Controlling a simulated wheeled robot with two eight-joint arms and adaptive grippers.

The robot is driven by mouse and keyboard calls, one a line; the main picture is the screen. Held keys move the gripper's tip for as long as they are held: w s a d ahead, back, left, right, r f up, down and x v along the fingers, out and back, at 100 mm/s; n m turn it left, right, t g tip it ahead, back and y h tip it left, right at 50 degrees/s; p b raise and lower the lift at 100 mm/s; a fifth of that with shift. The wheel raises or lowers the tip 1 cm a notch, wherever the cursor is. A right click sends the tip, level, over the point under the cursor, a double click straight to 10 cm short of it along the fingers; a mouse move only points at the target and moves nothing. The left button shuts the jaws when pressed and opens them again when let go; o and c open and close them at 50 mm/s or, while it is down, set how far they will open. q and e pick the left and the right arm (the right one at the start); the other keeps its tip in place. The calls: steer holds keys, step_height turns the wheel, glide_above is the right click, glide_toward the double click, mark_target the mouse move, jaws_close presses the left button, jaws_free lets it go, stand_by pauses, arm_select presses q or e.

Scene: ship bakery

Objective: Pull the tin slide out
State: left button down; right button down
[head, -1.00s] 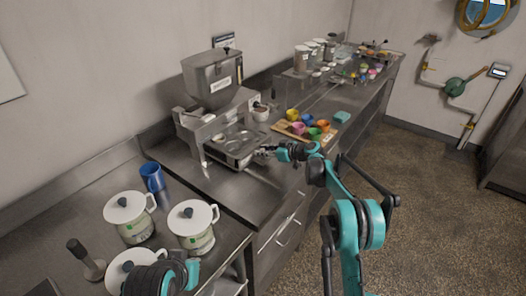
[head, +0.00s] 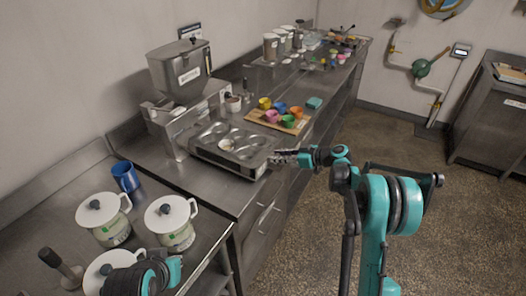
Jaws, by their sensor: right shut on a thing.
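The tin slide (head: 232,158) is a grey metal tray with several round cups, one holding something pale. It sticks out to the front right of the metal dosing machine (head: 184,118) with its hopper, over the steel counter. My right gripper (head: 276,158) is shut at the slide's right front end, where the handle itself is hidden by the fingers. My left arm shows only at the bottom left, over the white lidded jars, and its fingers are not seen.
White lidded jars (head: 172,222) and a blue cup (head: 126,177) stand at the left front. A wooden board (head: 281,123) with colourful cups lies behind the slide. A drawer front (head: 264,222) is below the counter edge. The floor at right is clear.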

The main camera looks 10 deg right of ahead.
steer(key=shift+s+d, duration=0.8)
steer(key=shift+d, duration=0.25)
steer(key=shift+s+d, duration=0.75)
steer(key=shift+d, duration=0.3)
steer(key=shift+f, duration=0.1)
steer(key=c, duration=1.4)
jaws_free()
steer(key=shift+d, duration=0.1)
steer(key=shift+c, duration=0.2)
steer(key=shift+o, duration=1.1)
steer(key=shift+s+d, duration=0.1)
steer(key=v, duration=1.2)
steer(key=shift+r, duration=0.2)
